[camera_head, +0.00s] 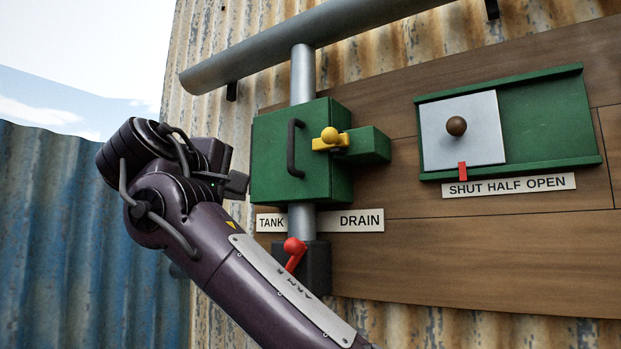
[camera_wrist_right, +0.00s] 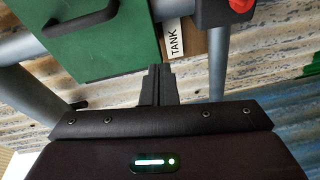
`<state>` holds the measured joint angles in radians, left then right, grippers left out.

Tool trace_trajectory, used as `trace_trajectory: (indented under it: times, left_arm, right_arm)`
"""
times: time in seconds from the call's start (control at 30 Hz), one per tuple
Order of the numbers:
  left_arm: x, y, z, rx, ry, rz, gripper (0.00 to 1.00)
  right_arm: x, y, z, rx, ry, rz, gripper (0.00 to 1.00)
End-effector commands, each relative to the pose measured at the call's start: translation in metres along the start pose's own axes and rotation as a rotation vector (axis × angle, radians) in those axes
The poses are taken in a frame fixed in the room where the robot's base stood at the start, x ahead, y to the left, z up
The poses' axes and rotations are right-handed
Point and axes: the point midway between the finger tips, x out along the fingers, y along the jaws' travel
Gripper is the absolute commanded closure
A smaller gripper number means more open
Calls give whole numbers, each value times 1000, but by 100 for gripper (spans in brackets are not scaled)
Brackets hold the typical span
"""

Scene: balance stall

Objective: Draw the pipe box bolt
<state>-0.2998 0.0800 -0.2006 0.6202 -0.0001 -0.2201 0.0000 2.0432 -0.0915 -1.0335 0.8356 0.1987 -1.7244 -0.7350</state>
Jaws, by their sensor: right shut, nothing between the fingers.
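The green pipe box (camera_head: 268,155) stands on a vertical grey pipe, its door with a dark handle (camera_head: 292,148) closed. The yellow bolt (camera_head: 330,141) with a round yellow knob sits at the door's right edge, reaching toward a green block (camera_head: 369,146). My right gripper (camera_head: 238,185) is just left of the box, low beside its left edge, shut and empty. In the right wrist view my gripper (camera_wrist_right: 158,72) points toward the TANK label, with the green box (camera_wrist_right: 110,50) and its handle (camera_wrist_right: 82,20) at upper left. The bolt is not in that view. My left gripper is not in view.
A red lever (camera_head: 294,252) on a dark valve (camera_head: 316,268) is below the box, near my right forearm. TANK (camera_head: 271,223) and DRAIN (camera_head: 360,220) labels flank the pipe. A grey sliding plate (camera_head: 462,145) with a brown knob is at right. Space before the bolt is clear.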

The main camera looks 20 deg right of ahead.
Motion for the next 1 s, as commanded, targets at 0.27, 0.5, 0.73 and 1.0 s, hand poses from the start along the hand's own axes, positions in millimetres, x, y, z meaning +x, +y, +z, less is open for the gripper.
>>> trace_trajectory:
  times: [0.27,0.5,0.73,1.0]
  left_arm:
    - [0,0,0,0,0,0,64]
    - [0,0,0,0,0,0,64]
    - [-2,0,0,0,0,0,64]
    - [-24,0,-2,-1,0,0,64]
  right_arm:
    - [-41,100,50,50,-116,139,100]
    - [-44,105,53,53,-123,147,100]
    - [-39,106,54,54,-123,145,100]
    - [4,116,59,54,-124,143,100]
